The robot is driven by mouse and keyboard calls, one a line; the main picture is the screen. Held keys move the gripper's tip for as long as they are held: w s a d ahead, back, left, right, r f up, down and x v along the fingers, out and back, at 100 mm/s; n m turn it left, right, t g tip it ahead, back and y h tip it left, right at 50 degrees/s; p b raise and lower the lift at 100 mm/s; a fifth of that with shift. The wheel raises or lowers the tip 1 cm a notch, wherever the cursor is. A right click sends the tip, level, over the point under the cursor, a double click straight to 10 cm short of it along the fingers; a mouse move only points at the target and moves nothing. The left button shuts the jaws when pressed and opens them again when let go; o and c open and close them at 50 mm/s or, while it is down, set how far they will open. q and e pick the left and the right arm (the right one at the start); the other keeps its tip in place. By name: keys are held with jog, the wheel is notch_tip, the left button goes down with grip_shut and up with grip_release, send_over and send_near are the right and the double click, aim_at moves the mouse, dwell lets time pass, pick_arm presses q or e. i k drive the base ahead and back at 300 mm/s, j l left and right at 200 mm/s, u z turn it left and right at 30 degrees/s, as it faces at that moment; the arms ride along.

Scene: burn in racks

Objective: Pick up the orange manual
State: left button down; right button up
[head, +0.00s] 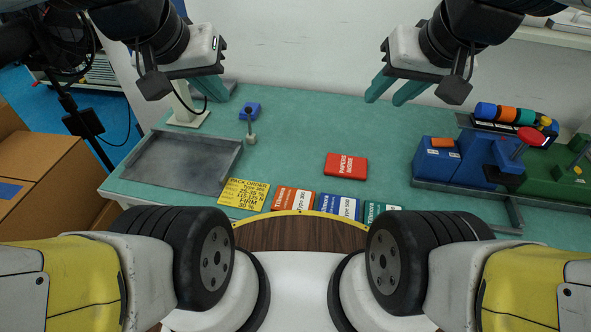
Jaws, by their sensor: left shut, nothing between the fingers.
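The orange manual (292,199), with a white section and printed text, lies flat on the green tabletop (290,130) near its front edge. It lies between a yellow sheet (244,194) and a blue manual (340,206). My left gripper (226,94) is shut and empty, above the back left of the table. My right gripper (384,99) is open and empty, above the back of the table to the right. Both grippers are well apart from the orange manual.
A red manual (346,165) lies behind the row, and a green manual (380,210) is partly hidden by my body. A grey tray (180,160) is at the left. Blue and green machines (490,160) stand at the right. The table's middle back is clear.

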aim_at(286, 198)
jog(key=k+l+u, duration=0.1)
jog(key=k+u, duration=0.65)
jog(key=i, duration=0.05)
